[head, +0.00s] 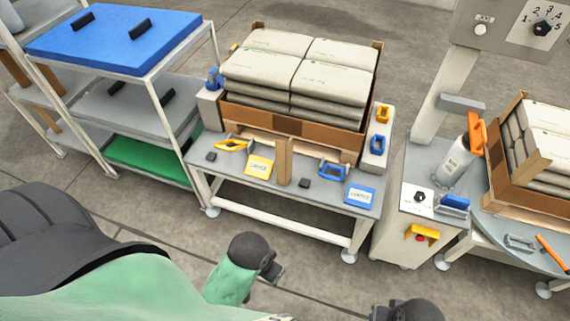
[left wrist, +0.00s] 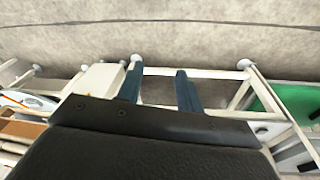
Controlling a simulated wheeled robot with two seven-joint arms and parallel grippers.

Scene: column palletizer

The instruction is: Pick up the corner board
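A tan corner board (head: 284,162) stands upright in the head view, at the front of the middle table, before the brown carton wall. Its lower end is by the table's front edge. My left gripper (head: 271,271) is in front of and below that table, apart from the board. In the left wrist view the two dark fingers of my left gripper (left wrist: 158,68) are spread with nothing between them. The corner board cannot be made out there. A dark part of my right arm shows at the bottom edge of the head view; its fingers cannot be made out.
The middle table (head: 225,166) also holds stacked sacks (head: 300,65), a yellow card (head: 259,167), a blue card (head: 360,195) and handled tools. A blue-topped shelf rack (head: 112,38) stands left. A control cabinet (head: 408,232) and another sack load stand right. Floor in front is clear.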

